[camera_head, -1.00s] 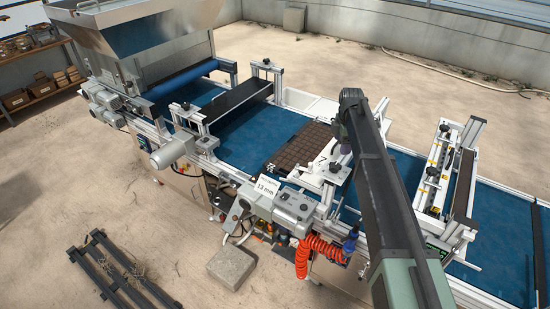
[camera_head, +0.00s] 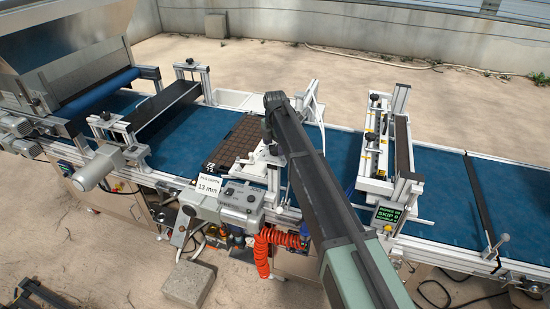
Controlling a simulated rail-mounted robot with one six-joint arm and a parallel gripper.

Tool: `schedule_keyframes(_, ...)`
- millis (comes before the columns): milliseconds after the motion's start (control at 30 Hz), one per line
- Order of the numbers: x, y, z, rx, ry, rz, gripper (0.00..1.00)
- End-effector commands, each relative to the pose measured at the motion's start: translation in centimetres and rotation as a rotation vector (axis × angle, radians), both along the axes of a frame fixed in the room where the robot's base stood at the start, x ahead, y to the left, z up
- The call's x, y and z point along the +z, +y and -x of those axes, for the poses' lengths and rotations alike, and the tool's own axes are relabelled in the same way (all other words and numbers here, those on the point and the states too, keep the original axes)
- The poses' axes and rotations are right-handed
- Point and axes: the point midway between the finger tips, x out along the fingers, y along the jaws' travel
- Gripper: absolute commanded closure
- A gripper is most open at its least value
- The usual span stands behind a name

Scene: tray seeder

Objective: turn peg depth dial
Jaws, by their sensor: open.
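A white sign reading 13 mm (camera_head: 208,187), with small blurred text above the figure, stands at the front edge of the seeder line. Right beside it is a grey drive housing (camera_head: 238,203) with small dark knobs on it. I cannot tell which of these is the peg depth dial. My arm comes in from the lower right and reaches up over the line, its elbow just right of the dark cell tray. My gripper does not show; the arm hides whatever lies beyond the elbow.
The dark cell tray (camera_head: 238,139) lies on the blue belt (camera_head: 180,143) behind the housing. A red coiled hose (camera_head: 263,252) hangs below it. A metal gantry (camera_head: 375,150) and a display (camera_head: 387,214) stand right of my arm. A concrete block (camera_head: 188,284) lies on the floor.

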Motion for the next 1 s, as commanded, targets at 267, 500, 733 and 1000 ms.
schedule_keyframes(267, -0.65, 0.0, 0.0, 0.0, 0.0, 0.0, 0.24)
schedule_keyframes(500, -0.64, 0.0, 0.0, 0.0, 0.0, 0.0, 0.56)
schedule_keyframes(733, -0.65, 0.0, 0.0, -0.003, 0.0, 0.0, 0.73)
schedule_keyframes(1000, -0.65, 0.0, 0.0, -0.064, 0.0, 0.0, 0.73)
